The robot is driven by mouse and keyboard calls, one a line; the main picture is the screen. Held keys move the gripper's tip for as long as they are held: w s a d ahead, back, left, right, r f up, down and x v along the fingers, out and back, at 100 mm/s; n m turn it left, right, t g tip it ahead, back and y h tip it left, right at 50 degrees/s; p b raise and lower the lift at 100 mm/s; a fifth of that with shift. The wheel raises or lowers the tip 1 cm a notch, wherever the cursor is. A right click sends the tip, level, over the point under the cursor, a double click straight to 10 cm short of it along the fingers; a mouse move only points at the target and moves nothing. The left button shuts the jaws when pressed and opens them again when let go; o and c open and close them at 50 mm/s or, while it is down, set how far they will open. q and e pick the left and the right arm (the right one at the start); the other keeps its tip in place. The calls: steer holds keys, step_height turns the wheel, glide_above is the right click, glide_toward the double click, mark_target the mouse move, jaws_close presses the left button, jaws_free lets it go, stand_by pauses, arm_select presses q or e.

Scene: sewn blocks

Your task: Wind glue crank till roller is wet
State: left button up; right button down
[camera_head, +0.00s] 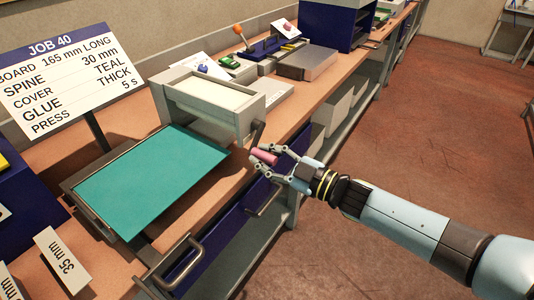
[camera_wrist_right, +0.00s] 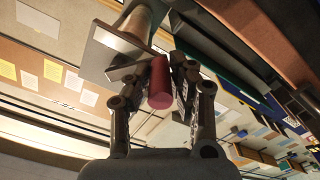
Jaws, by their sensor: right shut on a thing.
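The glue machine (camera_head: 181,111) is a pale grey box on the bench with a cream-coloured surface (camera_head: 215,92) in its top. Whether its roller is wet cannot be told. A dark crank arm (camera_head: 257,131) is on its right side, with a pinkish-red cylindrical handle (camera_head: 265,156). My right gripper (camera_head: 263,161) is shut on this handle, which shows between its fingers in the right wrist view (camera_wrist_right: 160,88). A teal sheet (camera_head: 150,185) lies flat on a dark-edged tray in front of the machine. My left gripper is not in view.
A job sign (camera_head: 75,78) at the left reads glue thick and cover teal. Blue drawers with metal handles (camera_head: 180,262) are under the bench edge. A green item (camera_head: 229,62) and an orange-knobbed lever (camera_head: 239,30) stand farther back. The floor (camera_head: 400,130) at right is clear.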

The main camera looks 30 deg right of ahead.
steer(key=shift+s+f, duration=0.1)
steer(key=shift+f, duration=0.05)
steer(key=c, duration=1.2)
jaws_free()
steer(key=shift+a, duration=0.1)
steer(key=shift+c, duration=0.2)
steer(key=shift+o, duration=0.4)
steer(key=v, duration=1.2)
